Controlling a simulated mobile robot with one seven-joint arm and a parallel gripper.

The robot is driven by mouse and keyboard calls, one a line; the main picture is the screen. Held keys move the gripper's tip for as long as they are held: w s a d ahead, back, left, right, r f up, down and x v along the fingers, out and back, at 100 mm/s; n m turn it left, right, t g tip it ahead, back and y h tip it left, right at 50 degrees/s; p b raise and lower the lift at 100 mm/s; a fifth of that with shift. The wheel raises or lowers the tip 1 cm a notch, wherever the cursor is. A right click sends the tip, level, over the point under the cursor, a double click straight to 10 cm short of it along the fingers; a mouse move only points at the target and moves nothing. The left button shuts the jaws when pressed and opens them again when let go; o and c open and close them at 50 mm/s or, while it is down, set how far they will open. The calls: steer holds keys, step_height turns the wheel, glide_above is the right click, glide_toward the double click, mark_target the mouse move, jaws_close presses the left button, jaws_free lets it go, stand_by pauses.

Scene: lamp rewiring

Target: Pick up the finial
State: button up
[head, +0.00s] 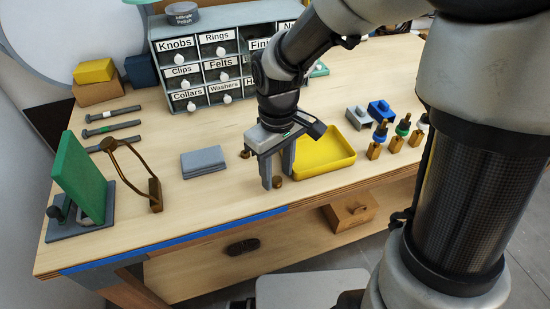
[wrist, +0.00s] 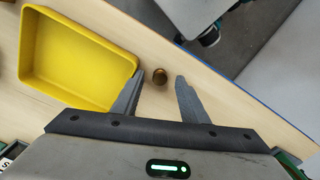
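A small round brass piece that looks like the finial (wrist: 160,76) stands on the bench between the tips of my gripper (wrist: 158,82) in the wrist view. Clear gaps show on both sides of it, and neither finger seems to touch it. In the head view the brass piece (head: 278,182) shows low by the fingertips, partly hidden by a finger. My gripper (head: 277,175) is open and points down, close to the bench top. Whether the fingertips reach down level with the piece is hard to tell.
A yellow tray (head: 325,176) lies right beside my gripper. Another small brass piece (head: 245,154) sits behind and left. A grey block (head: 203,162) and a lamp harp (head: 130,152) are left. Labelled drawers (head: 220,22) stand behind. The blue-taped front edge (head: 170,241) is near.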

steer(key=shift+f, duration=0.55)
jaws_close()
